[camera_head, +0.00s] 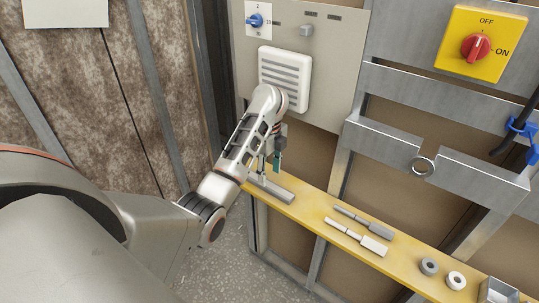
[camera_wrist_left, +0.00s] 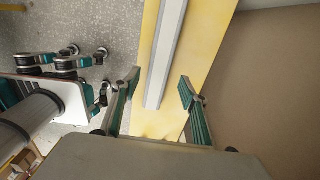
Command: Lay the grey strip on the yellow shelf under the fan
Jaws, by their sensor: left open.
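The grey strip (camera_head: 270,187) lies on the left end of the yellow shelf (camera_head: 312,212), below the white louvred fan (camera_head: 285,78). In the left wrist view the strip (camera_wrist_left: 168,50) runs lengthwise along the yellow shelf (camera_wrist_left: 208,45). My left gripper (camera_head: 268,163) is open over the strip's left part. In the left wrist view its two fingers (camera_wrist_left: 159,77) show on either side of the strip, with gaps between. I cannot tell how high the fingertips are above the shelf. My right gripper is not identifiable in either view.
Two tools (camera_head: 360,236) with slim shafts, a dark ring (camera_head: 429,266), a white ring (camera_head: 456,280) and a metal box (camera_head: 499,291) occupy the shelf farther right. A yellow switch box (camera_head: 476,45) and metal rails are on the wall. Shelf between strip and tools is clear.

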